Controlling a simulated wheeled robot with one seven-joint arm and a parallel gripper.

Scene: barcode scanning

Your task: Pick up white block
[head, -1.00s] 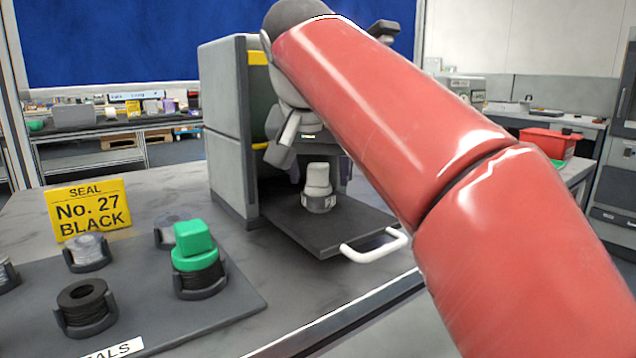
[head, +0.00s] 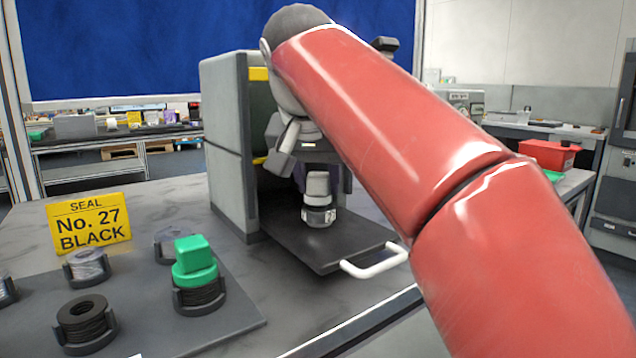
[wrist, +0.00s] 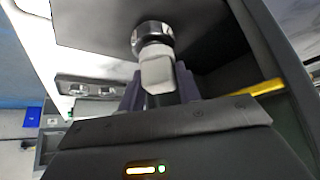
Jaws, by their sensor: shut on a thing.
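The white block (head: 317,185) stands upright below my wrist, above a round metallic fitting (head: 318,216) over the dark tray. In the wrist view the white block (wrist: 157,70) sits between the two dark purple fingers of my gripper (wrist: 159,86). The gripper is shut on it. The metallic ring of the fitting (wrist: 153,36) shows just beyond the block. I cannot tell whether the block is clear of the fitting. My arm hides part of the gripper in the head view.
The dark tray (head: 340,248) with a white handle (head: 375,262) extends from a grey cabinet (head: 228,150) close on the left. A green-capped piece (head: 195,262), black rings (head: 82,318) and a yellow sign (head: 89,222) stand at left. The table's front edge is near.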

